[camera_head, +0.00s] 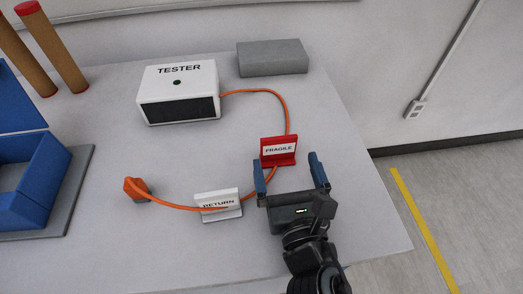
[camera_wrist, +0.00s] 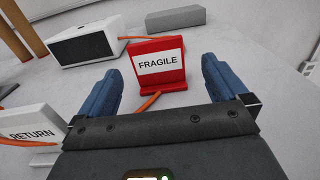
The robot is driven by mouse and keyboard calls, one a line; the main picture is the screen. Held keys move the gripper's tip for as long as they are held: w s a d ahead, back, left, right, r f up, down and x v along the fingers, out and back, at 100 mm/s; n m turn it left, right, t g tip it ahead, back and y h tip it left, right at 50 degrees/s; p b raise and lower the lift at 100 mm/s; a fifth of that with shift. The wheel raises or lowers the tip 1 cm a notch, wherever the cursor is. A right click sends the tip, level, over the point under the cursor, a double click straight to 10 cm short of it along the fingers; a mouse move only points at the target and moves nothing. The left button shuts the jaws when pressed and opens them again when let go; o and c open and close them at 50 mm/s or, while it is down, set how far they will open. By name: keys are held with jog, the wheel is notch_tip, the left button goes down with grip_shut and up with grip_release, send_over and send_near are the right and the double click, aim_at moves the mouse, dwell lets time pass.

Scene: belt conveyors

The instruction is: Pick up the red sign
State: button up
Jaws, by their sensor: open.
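The red sign (camera_head: 279,158) has a white "FRAGILE" label and stands upright on the grey table, right of centre. In the wrist view the red sign (camera_wrist: 159,80) is straight ahead, beyond and between the fingertips. My gripper (camera_head: 290,172) is open and empty, with its blue fingers pointing at the sign. In the head view the left finger reaches close to the sign's lower left edge; I cannot tell whether they touch. In the wrist view the open gripper (camera_wrist: 158,78) shows a finger on each side of the sign.
An orange cable (camera_head: 284,108) runs from the white TESTER box (camera_head: 178,76) past the sign and the white RETURN sign (camera_head: 218,205) to an orange plug (camera_head: 136,188). A grey block (camera_head: 272,58) lies behind. A blue bin (camera_head: 38,178) stands left. The table's right side is clear.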

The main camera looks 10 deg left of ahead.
aim_at(279, 146)
jog(key=shift+w+a+r, duration=0.1)
jog(key=shift+w+a, duration=0.1)
jog(key=shift+a, duration=0.1)
jog(key=p+x, duration=0.1)
jog(key=x, duration=0.6)
jog(key=shift+w+r, duration=0.15)
jog(key=c, duration=0.9)
